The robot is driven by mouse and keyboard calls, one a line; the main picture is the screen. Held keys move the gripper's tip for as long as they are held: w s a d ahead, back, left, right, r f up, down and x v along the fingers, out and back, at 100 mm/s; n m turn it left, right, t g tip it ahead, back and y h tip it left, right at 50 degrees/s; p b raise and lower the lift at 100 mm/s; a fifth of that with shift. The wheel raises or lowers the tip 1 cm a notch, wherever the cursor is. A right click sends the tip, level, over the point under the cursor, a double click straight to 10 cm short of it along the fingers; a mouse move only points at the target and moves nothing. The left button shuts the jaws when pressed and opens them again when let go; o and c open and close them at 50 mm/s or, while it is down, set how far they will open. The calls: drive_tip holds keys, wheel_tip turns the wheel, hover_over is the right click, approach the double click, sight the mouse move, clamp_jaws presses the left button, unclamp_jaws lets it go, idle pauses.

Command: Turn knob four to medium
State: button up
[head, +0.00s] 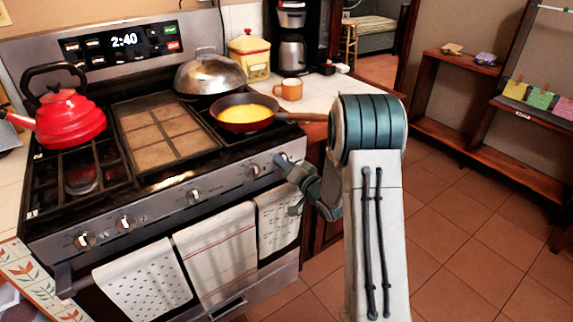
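The stove (150,215) has several knobs along its slanted front panel. Two knobs (84,241) (125,223) are at the left, one (193,195) is in the middle, and one (253,170) is right of the middle. The rightmost knob (280,158) is partly covered by my gripper. My gripper (284,163) reaches in from the right with its tip at or very near that rightmost knob. Whether it touches the knob, and how far apart its fingers are, is too small to tell. The knob markings cannot be read.
A pan with yellow food (246,113) sits at the stove's right, its handle reaching over the counter edge near my arm. A domed lid (208,74) and a red kettle (72,118) are on the stove. Towels (216,252) hang below the knobs. Floor is clear at right.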

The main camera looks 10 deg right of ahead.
drive_tip(key=shift+b, duration=0.45)
drive_tip(key=n+b, duration=1.7)
drive_tip(key=b, duration=0.3)
drive_tip(key=shift+f+n+b, duration=0.1)
drive_tip(key=shift+n+b, duration=0.2)
drive_tip(key=shift+b, duration=0.05)
drive_tip(key=o, duration=1)
drive_tip(key=shift+s+d, duration=0.1)
drive_tip(key=shift+s, duration=0.05)
